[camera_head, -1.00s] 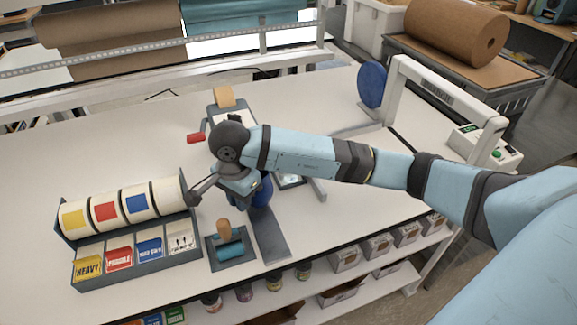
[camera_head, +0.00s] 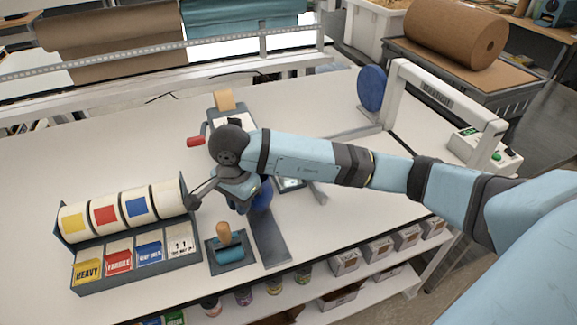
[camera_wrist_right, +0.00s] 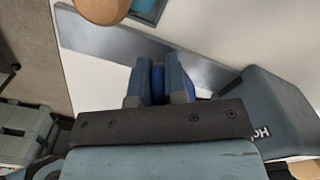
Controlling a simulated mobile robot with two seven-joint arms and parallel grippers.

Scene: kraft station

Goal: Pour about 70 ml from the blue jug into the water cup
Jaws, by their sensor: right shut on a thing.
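The blue jug (camera_head: 262,196) is mostly hidden behind my right wrist in the head view; only a rounded dark blue part shows. My right gripper (camera_head: 243,206) is at the jug, above the back end of a flat grey strip. In the right wrist view the two blue-grey fingers of my right gripper (camera_wrist_right: 159,84) are close together with a blue part of the jug (camera_wrist_right: 158,78) between them. More blue shows just right of the fingers. I cannot make out the water cup; my arm covers that part of the table. My left gripper is not in view.
A label rack (camera_head: 130,262) with several rolls stands at the left. A roller with a wooden knob (camera_head: 224,235) lies close in front of my gripper. The grey strip (camera_head: 270,240) runs to the front edge. A white frame (camera_head: 440,100) stands right.

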